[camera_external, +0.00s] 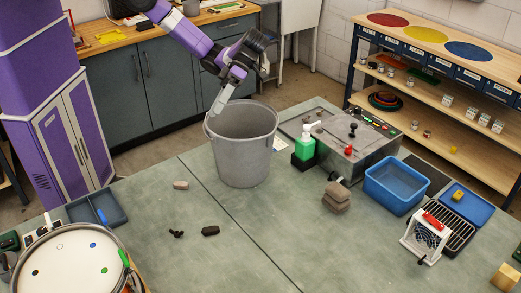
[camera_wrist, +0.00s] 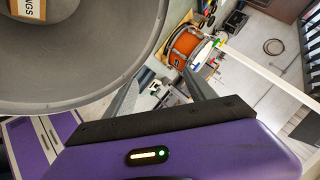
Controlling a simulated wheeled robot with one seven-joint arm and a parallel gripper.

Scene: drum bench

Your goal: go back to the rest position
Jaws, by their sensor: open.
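My gripper (camera_external: 220,104) hangs over the left rim of a large grey bin (camera_external: 245,155), with its fingers pointing down. In the wrist view my gripper (camera_wrist: 160,84) has its two grey fingers spread apart, with nothing visible between them. The bin (camera_wrist: 100,82) fills the upper left of that view, and a label with partly cut-off lettering shows inside it. I cannot tell from the frames whether a finger touches the rim.
A drum (camera_external: 75,262) and a blue-grey tray (camera_external: 98,207) are at the left. A green bottle (camera_external: 304,143), control box (camera_external: 352,150), blue bin (camera_external: 396,188) and wire rack (camera_external: 458,230) stand to the right. Small dark parts (camera_external: 210,230) lie in front.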

